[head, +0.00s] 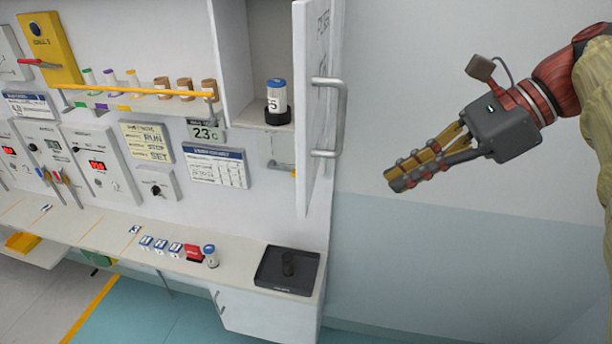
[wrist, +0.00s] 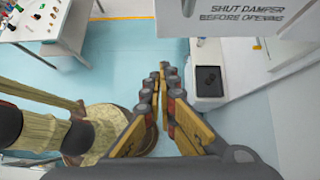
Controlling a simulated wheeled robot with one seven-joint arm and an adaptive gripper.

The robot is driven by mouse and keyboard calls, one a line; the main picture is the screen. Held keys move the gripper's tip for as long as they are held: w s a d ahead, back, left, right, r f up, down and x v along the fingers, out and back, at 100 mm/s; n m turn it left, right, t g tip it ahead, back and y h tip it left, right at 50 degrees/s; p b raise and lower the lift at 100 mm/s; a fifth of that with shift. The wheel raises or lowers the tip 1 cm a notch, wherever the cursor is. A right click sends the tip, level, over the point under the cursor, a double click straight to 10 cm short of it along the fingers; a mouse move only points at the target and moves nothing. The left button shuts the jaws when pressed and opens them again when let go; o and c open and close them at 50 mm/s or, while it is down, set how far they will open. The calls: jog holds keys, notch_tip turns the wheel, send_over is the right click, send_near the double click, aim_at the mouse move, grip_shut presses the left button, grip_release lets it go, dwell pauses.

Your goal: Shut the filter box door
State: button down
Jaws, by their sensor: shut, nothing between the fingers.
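The filter box door (head: 312,170) is a white panel with a grey bar handle (head: 342,118). It stands open, swung out from the wall box (head: 232,60), and I see it nearly edge-on in the head view. Inside the box a blue-capped filter canister (head: 276,95) stands upright on a dark base. In the wrist view the door (wrist: 245,22) shows at the upper right with lettering about shutting the damper. My gripper (head: 396,180) is shut and empty, to the right of the door and apart from it. Its fingers (wrist: 165,72) show in the wrist view.
The wall (head: 450,250) behind my gripper is bare.

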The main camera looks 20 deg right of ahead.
jog(key=w+a+r+x, duration=0.1)
jog(key=r+x, duration=0.1)
jog(key=x, duration=1)
jog(key=shift+w+a+f, duration=0.2)
jog(key=shift+a+f, duration=0.1)
jog(key=shift+a, duration=0.25)
